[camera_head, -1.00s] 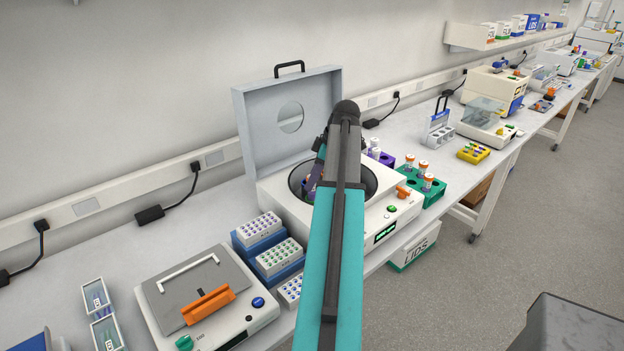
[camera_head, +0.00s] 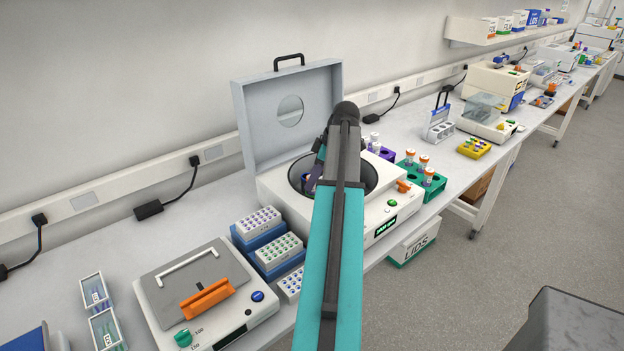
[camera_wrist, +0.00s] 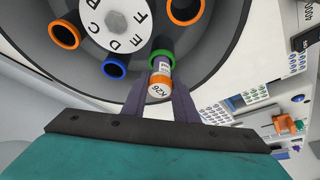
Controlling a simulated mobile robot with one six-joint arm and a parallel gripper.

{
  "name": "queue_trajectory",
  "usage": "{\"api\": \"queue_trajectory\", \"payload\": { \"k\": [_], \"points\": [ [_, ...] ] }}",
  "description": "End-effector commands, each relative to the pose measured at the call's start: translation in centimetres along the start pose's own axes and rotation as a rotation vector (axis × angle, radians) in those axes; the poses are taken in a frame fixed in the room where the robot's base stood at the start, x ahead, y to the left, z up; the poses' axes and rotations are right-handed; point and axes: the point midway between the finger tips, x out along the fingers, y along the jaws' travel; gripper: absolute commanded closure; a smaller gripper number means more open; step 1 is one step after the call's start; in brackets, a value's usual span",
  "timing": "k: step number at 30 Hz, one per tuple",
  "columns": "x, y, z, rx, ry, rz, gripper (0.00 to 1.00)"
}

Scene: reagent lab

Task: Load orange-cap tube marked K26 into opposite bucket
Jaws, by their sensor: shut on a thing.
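In the wrist view, my gripper (camera_wrist: 161,92) is shut on the K26 tube (camera_wrist: 159,87), whose orange-rimmed cap with its white K26 label faces the camera. The tube's far end is at a green-ringed bucket (camera_wrist: 161,55) of the rotor; how deep it sits inside is not clear. A blue-ringed bucket (camera_wrist: 113,68) and another orange-ringed bucket (camera_wrist: 64,34) look empty. In the head view, my arm hides most of the centrifuge bowl (camera_head: 372,177) and the tube.
The centrifuge lid (camera_head: 251,128) stands open behind the bowl. A green rack (camera_head: 433,190) with orange-capped tubes stands to the right. White-topped tube blocks (camera_head: 279,251) and a device with an orange handle (camera_head: 207,299) stand to the left.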

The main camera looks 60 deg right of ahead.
Motion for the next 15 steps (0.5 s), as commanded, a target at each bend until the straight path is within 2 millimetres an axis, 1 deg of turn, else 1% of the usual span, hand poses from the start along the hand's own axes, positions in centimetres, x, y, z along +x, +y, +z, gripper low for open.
{"api": "queue_trajectory", "payload": {
  "k": [7,8,9,11,15],
  "points": [
    [0.02,0.0,-0.01,0.0,0.0,0.0,0.94],
    [0.02,0.0,-0.01,0.0,0.0,0.0,0.69],
    [0.02,0.0,-0.01,0.0,0.0,0.0,0.62],
    [0.03,0.0,-0.01,0.0,0.0,0.0,0.52],
    [0.03,0.0,-0.01,0.0,0.0,0.0,0.52]
  ]
}}
